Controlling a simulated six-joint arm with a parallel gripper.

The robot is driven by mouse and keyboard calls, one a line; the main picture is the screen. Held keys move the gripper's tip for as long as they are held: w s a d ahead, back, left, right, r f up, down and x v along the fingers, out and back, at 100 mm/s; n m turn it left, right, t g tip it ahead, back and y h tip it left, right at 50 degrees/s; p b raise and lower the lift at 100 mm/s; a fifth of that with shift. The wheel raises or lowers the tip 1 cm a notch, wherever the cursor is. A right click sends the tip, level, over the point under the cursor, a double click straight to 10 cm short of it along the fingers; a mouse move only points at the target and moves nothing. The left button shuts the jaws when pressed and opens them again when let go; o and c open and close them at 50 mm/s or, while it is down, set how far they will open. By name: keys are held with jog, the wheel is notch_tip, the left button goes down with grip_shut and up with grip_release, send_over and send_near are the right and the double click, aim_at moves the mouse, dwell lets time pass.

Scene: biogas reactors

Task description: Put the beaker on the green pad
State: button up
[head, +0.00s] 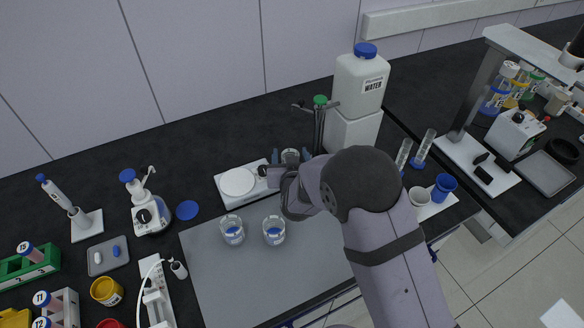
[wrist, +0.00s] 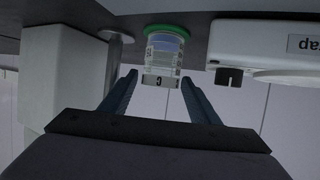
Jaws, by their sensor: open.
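A clear beaker (wrist: 163,62) with a label and some bluish contents stands on the green pad (wrist: 168,30) in the wrist view, which looks upside down. My gripper (wrist: 158,80) is open, with one blue finger on each side of the beaker; I see gaps between it and the fingers. In the head view the beaker (head: 290,156) shows small between the fingertips of my gripper (head: 291,158). The green pad is hidden there behind my gripper. Two more beakers, a left one (head: 232,231) and a right one (head: 274,231), stand on the grey mat with blue in them.
A white hotplate-like device (head: 238,184) stands left of my gripper. A stand with a green top (head: 320,101) and a water canister (head: 360,82) on a white block are close behind and right. A blue pad (head: 187,210) lies left. The grey mat (head: 235,285) is clear in front.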

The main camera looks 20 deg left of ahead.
jog(key=b+v, duration=0.1)
jog(key=v, duration=0.7)
